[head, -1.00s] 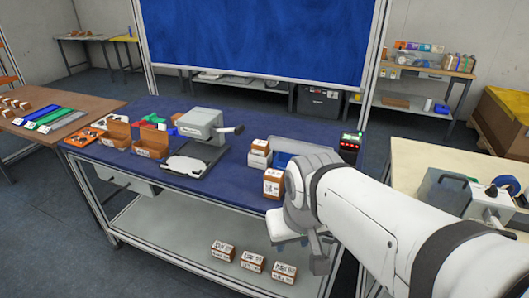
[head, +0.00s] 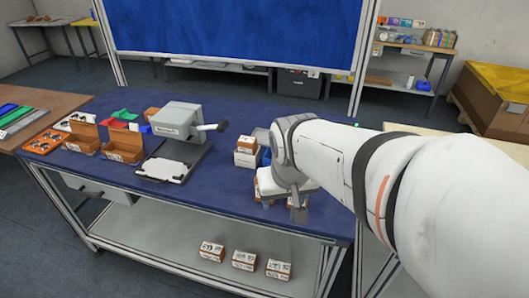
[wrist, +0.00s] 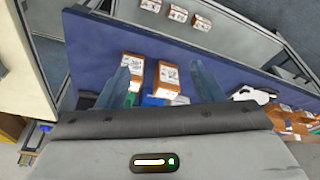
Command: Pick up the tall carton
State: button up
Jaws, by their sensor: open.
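Two brown cartons with white labels stand side by side on the blue table in the wrist view, a left one (wrist: 133,66) and a right one (wrist: 168,77). I cannot tell for sure which is the tall carton. My gripper (wrist: 161,70) is open and empty, with its two fingers apart on either side of the pair in the picture. In the head view my gripper (head: 284,200) is over the table's right front part and hides much of what is there. One brown-topped carton (head: 246,143) shows just left of my wrist.
A grey device on a stand (head: 180,120) and open brown boxes (head: 123,147) are on the blue table (head: 215,185) to the left. Several small cartons (head: 243,259) sit on the lower shelf. Clear tabletop lies left of my gripper.

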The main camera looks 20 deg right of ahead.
jog(key=o, duration=0.4)
jog(key=w+d+f+m, duration=0.1)
jog(key=w+d+f, duration=0.1)
jog(key=w+d, duration=0.1)
jog(key=w+d+f+m+h, duration=0.1)
jog(key=w+d+f+m, duration=0.1)
jog(key=w, duration=0.4)
jog(key=w+d+f+m, duration=0.2)
jog(key=w+d+f, duration=0.2)
jog(key=w+d, duration=0.1)
jog(key=shift+d+f+h, duration=0.2)
jog(key=shift+d+h, duration=0.1)
jog(key=shift+d, duration=0.05)
jog(key=shift+x, duration=3.9)
